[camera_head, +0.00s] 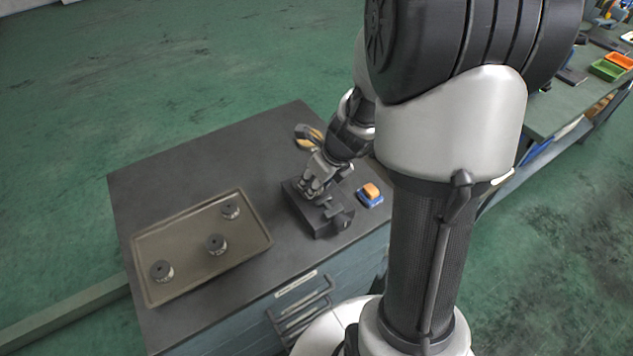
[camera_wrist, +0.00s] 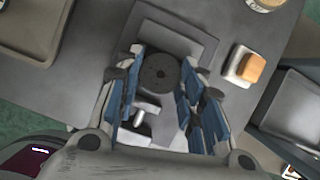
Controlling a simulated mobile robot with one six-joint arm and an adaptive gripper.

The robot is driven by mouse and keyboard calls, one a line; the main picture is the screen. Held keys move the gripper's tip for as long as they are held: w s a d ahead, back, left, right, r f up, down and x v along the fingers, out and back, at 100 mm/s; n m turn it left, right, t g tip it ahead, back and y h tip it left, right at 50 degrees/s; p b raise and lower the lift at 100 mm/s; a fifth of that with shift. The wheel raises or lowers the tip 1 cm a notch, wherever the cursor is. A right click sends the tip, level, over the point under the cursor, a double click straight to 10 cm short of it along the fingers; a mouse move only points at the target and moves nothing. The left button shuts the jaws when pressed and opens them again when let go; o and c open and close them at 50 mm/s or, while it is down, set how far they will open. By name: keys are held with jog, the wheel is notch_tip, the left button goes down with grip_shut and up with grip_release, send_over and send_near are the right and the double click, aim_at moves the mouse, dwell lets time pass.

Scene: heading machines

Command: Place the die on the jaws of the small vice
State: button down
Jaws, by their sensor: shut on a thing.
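My gripper (camera_head: 313,186) is directly over the small vice (camera_head: 330,217) on the dark table. In the wrist view the gripper (camera_wrist: 160,88) is shut on the die (camera_wrist: 158,72), a dark round disc with a small centre hole. The fingers' blue pads lie on both sides of it. The vice (camera_wrist: 172,34) is beneath the die, with its dark base and metal screw parts showing around it. The die hides much of the jaws, and I cannot tell whether it touches them. In the head view the fingers hide the die.
A shallow tray (camera_head: 187,281) with three round dies (camera_head: 216,243) stands left of the vice. A blue and orange block (camera_head: 370,194) lies close to the vice's right. A yellow and dark object (camera_head: 308,135) lies behind the gripper. The table's far left is clear.

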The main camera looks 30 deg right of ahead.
jog(key=shift+f, duration=0.1)
jog(key=c, duration=1.1)
grip_release()
